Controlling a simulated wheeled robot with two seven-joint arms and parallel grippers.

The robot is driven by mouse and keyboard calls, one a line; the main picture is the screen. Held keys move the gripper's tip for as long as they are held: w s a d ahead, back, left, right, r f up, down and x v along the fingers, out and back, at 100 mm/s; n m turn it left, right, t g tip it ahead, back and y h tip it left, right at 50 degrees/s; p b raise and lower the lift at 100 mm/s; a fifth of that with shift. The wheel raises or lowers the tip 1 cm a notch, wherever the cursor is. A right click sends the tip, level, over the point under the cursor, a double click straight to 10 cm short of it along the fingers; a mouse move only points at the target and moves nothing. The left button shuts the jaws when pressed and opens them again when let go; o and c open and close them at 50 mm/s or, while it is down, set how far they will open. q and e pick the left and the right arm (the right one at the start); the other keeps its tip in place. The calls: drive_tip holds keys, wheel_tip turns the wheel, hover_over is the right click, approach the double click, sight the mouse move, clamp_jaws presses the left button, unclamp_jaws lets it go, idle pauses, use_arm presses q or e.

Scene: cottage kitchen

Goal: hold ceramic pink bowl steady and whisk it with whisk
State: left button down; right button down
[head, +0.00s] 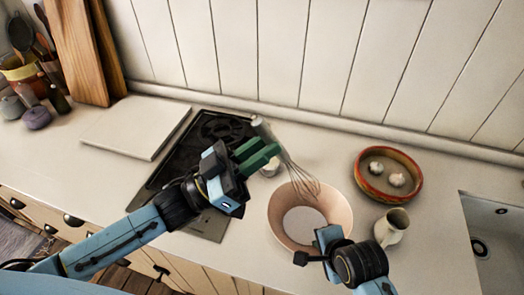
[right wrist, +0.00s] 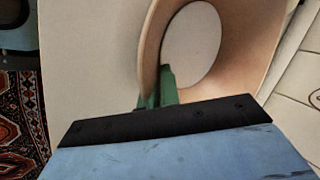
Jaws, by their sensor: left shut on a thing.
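The pink bowl (head: 336,207) stands upright on the counter, and its wall and pale inside bottom also show in the right wrist view (right wrist: 262,45). My left gripper (head: 262,158) is shut on the whisk (head: 300,181), with its green fingers around the handle. The whisk is tilted, and its wire end hangs over the bowl's far side; I cannot tell whether it touches the bowl. My right gripper (right wrist: 157,90) is at the bowl's near rim. Its green fingers are close to the rim, one seemingly on each side; whether they grip it is unclear.
A black hob (head: 180,155) and a small light cup (head: 270,168) lie left of the bowl. A red-rimmed dish (head: 362,184) with pale round items and a cream jug (head: 391,227) stand close on the right. The sink (head: 495,225) is farther right.

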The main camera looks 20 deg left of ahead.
drive_tip(key=c, duration=1.6)
unclamp_jaws()
drive_tip(key=shift+o, duration=0.2)
drive_tip(key=p+v, duration=0.1)
drive_tip(key=v, duration=1.1)
